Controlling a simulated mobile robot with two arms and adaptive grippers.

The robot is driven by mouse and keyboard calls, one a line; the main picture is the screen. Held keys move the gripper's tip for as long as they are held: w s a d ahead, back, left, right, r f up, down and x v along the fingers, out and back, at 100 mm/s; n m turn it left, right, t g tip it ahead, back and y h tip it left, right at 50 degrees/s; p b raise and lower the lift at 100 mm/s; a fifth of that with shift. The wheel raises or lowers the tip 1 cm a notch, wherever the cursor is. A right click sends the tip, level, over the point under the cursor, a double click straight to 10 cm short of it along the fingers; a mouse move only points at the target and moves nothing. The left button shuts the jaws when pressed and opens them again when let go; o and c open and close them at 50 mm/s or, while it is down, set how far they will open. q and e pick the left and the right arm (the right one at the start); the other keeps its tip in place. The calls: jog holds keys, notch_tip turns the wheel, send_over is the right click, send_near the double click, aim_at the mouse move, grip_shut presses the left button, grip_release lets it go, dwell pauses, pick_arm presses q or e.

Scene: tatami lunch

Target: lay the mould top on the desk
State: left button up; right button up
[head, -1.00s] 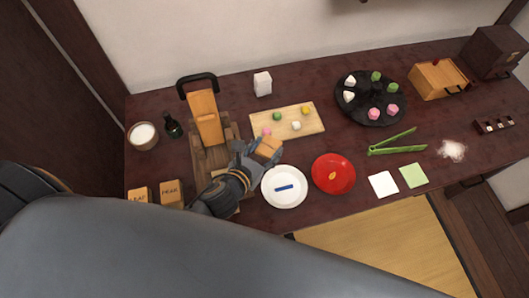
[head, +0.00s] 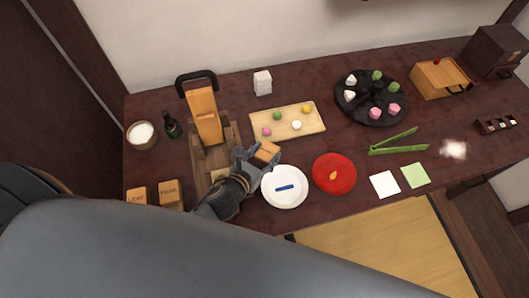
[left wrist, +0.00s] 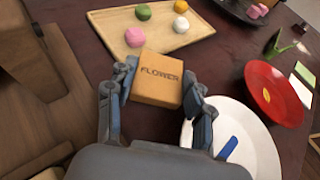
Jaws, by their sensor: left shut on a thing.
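The mould top is a wooden block marked FLOWER (left wrist: 157,78); in the head view it shows as a small tan block (head: 267,151). My left gripper (left wrist: 155,92) is shut on it, with a finger on each side. In the head view the left gripper (head: 257,156) holds it between the wooden tray and the white plate. The desk (head: 225,95) is dark reddish brown. I cannot tell whether the block touches it. My right gripper does not show.
The white plate (head: 291,200) with a blue strip is just right of the gripper, beside a red plate (head: 334,174). A sweets tray (head: 270,117) lies behind. A wooden press (head: 205,115) stands left. LEAF (head: 137,196) and PEAK (head: 169,193) blocks sit at front left.

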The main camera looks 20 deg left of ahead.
pick_arm(q)
jog(key=shift+f, duration=0.2)
jog(key=o, duration=1.1)
jog(key=shift+r, duration=0.4)
jog(key=shift+r+p, duration=0.55)
jog(key=shift+p, duration=0.1)
jog(key=v, duration=0.3)
jog(key=b+v, duration=0.1)
jog(key=v, duration=0.6)
jog(key=shift+s+a+f, duration=0.1)
jog(key=shift+s+f, duration=0.15)
jog(key=shift+s, duration=0.3)
jog(key=shift+s+a+r, duration=0.1)
jog(key=shift+s+r, duration=0.2)
jog(key=shift+s, duration=0.1)
